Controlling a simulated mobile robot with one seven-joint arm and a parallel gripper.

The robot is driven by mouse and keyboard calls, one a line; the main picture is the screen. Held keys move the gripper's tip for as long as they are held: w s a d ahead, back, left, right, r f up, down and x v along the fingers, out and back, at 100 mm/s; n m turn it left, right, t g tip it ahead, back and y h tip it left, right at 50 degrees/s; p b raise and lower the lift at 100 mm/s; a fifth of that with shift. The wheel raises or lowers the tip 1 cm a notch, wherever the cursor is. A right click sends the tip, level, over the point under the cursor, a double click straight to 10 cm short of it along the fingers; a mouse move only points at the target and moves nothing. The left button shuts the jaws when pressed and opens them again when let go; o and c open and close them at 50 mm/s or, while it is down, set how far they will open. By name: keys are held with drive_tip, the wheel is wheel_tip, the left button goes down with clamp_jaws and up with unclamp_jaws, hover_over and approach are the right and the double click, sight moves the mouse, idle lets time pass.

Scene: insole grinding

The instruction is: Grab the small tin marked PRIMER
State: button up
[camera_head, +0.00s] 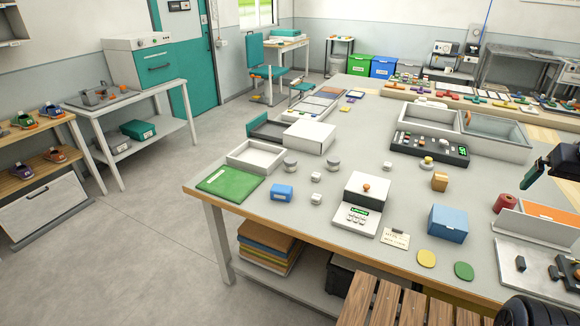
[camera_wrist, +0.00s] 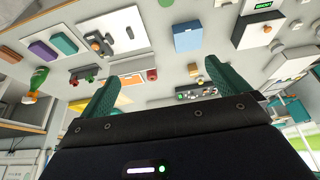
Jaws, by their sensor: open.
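Two small round grey tins stand on the workbench in the head view: one left of centre (camera_head: 291,164) and one a little to its right (camera_head: 333,163). No PRIMER lettering is readable on either, so I cannot tell which, if any, is the marked one. My gripper (camera_wrist: 163,85) shows its two green fingers spread apart with nothing between them in the wrist view. In the head view my arm's end is at the right edge, above the bench and well to the right of both tins.
Near the tins are small white blocks (camera_head: 316,198), an open white tray (camera_head: 255,158) and a white box (camera_head: 309,137). Bare bench lies around the tins.

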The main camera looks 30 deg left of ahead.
drive_tip(key=c, duration=0.4)
drive_tip(key=w+a+r, duration=0.2)
drive_tip(key=w+a, duration=0.2)
drive_tip(key=w, duration=0.3)
drive_tip(key=w+a+r+n, duration=0.1)
drive_tip(key=w+a+r, duration=0.1)
drive_tip(key=w+a, duration=0.35)
drive_tip(key=w+a+r, duration=0.2)
drive_tip(key=w, duration=0.7)
drive_tip(key=w+a+f+y, duration=0.1)
drive_tip(key=w+a+f, duration=0.1)
drive_tip(key=w+a, duration=0.7)
drive_tip(key=n, duration=0.3)
hover_over(290, 160)
drive_tip(key=s+d, duration=0.2)
drive_tip(key=s, duration=0.2)
wheel_tip(290, 160, down, 32)
drive_tip(key=shift+y, duration=0.3)
drive_tip(key=shift+x, duration=5.35)
